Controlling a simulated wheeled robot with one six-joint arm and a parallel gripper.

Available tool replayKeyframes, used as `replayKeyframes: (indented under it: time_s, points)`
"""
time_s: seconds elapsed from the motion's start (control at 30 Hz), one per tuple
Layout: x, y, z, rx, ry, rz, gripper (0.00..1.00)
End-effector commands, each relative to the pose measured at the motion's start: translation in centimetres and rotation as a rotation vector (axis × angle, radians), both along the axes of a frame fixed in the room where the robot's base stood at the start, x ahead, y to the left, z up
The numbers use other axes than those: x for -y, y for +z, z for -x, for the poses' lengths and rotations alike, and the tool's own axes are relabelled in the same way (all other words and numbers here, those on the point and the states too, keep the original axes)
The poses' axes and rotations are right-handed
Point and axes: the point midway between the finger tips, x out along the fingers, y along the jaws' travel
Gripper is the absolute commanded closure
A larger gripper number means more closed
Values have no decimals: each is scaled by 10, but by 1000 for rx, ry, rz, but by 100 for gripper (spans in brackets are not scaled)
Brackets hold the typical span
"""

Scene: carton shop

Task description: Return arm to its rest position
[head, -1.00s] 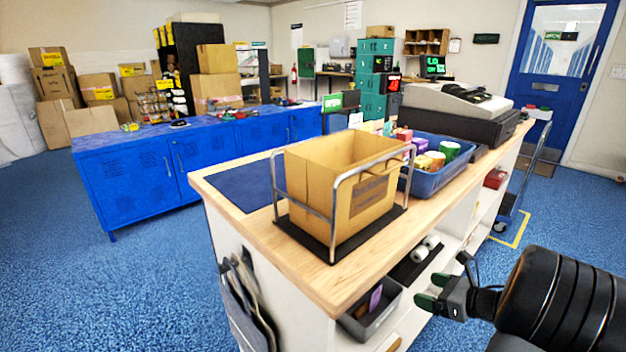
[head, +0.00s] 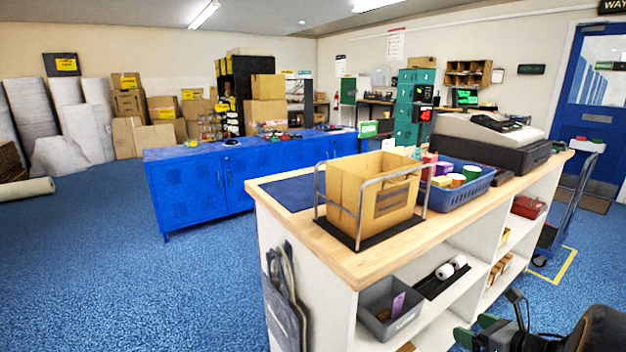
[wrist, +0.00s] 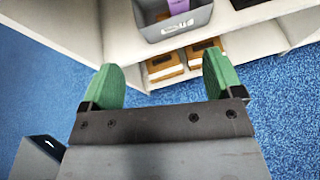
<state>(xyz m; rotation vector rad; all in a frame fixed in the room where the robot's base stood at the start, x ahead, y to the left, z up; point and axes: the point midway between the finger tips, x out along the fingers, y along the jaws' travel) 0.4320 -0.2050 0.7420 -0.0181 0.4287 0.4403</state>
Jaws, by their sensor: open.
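My gripper (head: 474,332) is low at the bottom right of the head view, in front of the counter's open shelves and partly cut off by the frame edge. In the wrist view my gripper (wrist: 163,88) shows two green fingers spread apart with nothing between them. Past the fingers are white shelves with a grey bin (wrist: 182,20) and brown boxes (wrist: 165,66). The fingers look clear of these things.
A wooden-topped counter (head: 290,222) bears an open carton (head: 372,195) in a metal frame, a blue basket (head: 470,196) and a cash register. Blue cabinets (head: 200,190) stand behind. Blue floor (head: 90,270) is free at left. A hand truck (head: 565,205) stands at right.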

Motion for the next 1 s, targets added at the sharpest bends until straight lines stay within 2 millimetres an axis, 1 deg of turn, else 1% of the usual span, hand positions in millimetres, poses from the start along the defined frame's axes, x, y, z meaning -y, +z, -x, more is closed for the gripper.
replayKeyframes:
  time_s: [0.03,0.17,0.27,0.37,0.47,0.57,0.6,0.67,0.7,0.77,0.8,0.87,0.9,1.0]
  points:
    - [-1,14,-5,-10,-39,-14,14]
    - [-1,38,-20,-44,-179,-76,14]
    - [-2,63,-31,-72,-320,-154,14]
    - [-4,92,-40,-94,-487,-264,14]
    - [-8,129,-46,-115,-687,-428,14]
    - [-19,174,-44,-137,-938,-682,14]
    - [-26,192,-40,-149,-1054,-816,14]
    - [-40,217,-29,-176,-1233,-1042,14]
    - [-51,230,-19,-198,-1351,-1195,14]
    - [-70,244,-2,-240,-1517,-1417,14]
    - [-83,251,11,-274,-1622,-1555,14]
    - [-105,260,30,-329,-1773,-1738,14]
    - [-120,264,43,-367,-1873,-1843,14]
    - [-154,273,74,-461,-2100,-2039,14]
